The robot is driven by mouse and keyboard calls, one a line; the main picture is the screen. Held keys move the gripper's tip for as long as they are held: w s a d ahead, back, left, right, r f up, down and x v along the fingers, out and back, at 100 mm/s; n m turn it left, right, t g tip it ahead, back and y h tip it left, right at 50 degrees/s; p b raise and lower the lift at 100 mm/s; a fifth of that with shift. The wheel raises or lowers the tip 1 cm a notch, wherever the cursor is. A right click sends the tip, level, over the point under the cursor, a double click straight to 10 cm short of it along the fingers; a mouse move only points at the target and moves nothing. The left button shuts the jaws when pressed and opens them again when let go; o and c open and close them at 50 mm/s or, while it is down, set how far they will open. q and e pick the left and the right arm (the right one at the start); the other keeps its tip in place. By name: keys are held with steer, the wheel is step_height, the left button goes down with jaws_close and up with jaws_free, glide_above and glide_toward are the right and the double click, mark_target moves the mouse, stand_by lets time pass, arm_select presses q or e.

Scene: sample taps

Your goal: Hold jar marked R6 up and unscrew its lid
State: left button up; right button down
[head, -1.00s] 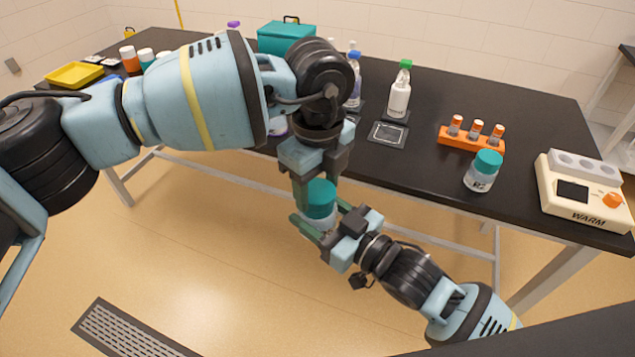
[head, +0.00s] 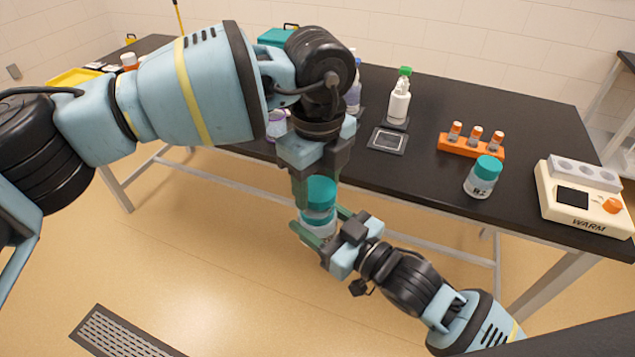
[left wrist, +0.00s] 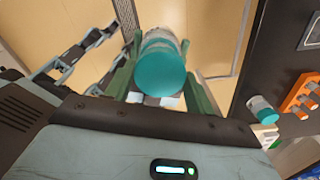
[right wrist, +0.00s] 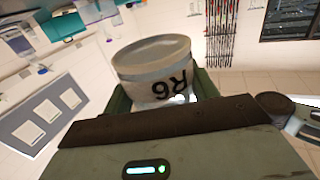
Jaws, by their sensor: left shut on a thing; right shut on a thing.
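The jar marked R6 (head: 318,224) is held in front of the bench, above the floor, about upright. Its teal lid (head: 320,191) is at the top; I cannot tell whether it is loose. My right gripper (head: 326,232) is shut on the jar body from the lower right. Its mark R6 shows upside down in the right wrist view (right wrist: 160,85). My left gripper (head: 318,184) points down and is shut on the lid. In the left wrist view the lid (left wrist: 161,68) sits between the green fingers, with the jar beyond it.
On the black bench (head: 440,95) stand another teal-lidded jar (head: 483,177), an orange vial rack (head: 471,146), a white bottle with a green cap (head: 399,98) and a warmer (head: 584,196). The bench's front edge is just behind my grippers.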

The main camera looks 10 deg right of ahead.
mark_target(317, 188)
arm_select(q)
steer(key=shift+r, duration=2)
